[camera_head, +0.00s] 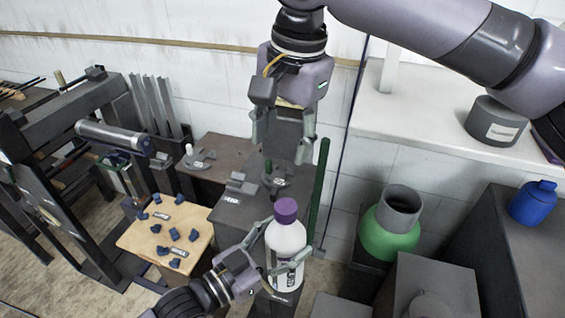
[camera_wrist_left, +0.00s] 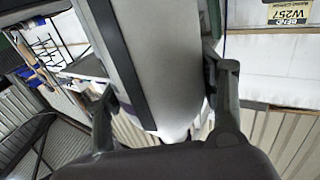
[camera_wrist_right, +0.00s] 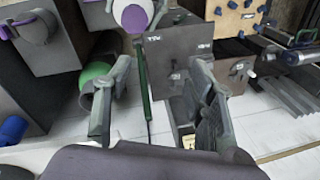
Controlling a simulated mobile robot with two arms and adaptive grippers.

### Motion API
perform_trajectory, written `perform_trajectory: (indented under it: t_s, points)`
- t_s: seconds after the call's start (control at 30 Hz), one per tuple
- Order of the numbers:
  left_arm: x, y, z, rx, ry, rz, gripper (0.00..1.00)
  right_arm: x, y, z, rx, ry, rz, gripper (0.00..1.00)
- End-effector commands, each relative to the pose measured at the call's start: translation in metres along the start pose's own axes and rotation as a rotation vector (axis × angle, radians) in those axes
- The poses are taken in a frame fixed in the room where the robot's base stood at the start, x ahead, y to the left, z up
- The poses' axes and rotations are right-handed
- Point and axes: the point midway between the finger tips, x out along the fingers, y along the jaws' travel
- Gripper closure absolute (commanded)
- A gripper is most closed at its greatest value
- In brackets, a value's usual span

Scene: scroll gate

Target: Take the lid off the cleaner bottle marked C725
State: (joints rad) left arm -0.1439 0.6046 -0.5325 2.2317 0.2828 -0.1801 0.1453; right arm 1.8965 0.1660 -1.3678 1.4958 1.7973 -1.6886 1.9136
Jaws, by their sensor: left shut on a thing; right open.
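The white cleaner bottle (camera_head: 286,240) with a purple lid (camera_head: 286,210) is upright at the lower middle of the head view. Its label is too small to read. My left gripper (camera_head: 287,237) is shut on the bottle's body, below the lid. The bottle's pale side (camera_wrist_left: 165,55) fills the middle of the left wrist view, between the fingers. My right gripper (camera_head: 281,150) is open and empty, above and behind the bottle. In the right wrist view the purple lid (camera_wrist_right: 134,17) is at the top edge, beyond the open fingers (camera_wrist_right: 160,75).
A green round vessel with a grey neck (camera_head: 388,238) stands right of the bottle. A blue bottle (camera_head: 534,203) is at the far right. A dark green rod (camera_head: 319,190) stands close behind the bottle. A wooden board with several blue pieces (camera_head: 190,228) lies left.

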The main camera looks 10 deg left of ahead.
Motion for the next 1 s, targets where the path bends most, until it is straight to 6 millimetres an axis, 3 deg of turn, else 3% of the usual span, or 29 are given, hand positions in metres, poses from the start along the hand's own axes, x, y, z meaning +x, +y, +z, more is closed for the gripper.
perform_trajectory:
  t_s: [0.1, 0.23, 0.7, 1.0]
  points:
    - [0.000, 0.000, -0.001, 0.000, 0.002, 0.000, 1.00, 0.018, 0.014, 0.017, 0.038, -0.015, 0.110, 0.49]
    - [0.000, 0.000, -0.001, 0.000, 0.002, 0.000, 1.00, 0.028, 0.023, 0.025, 0.059, -0.018, 0.168, 0.49]
    - [0.000, 0.000, -0.001, 0.000, 0.002, 0.000, 1.00, 0.090, 0.035, 0.026, 0.065, -0.016, 0.177, 0.49]
    - [0.000, 0.000, -0.001, 0.000, 0.002, 0.000, 1.00, 0.106, 0.037, 0.027, 0.065, -0.017, 0.175, 0.49]
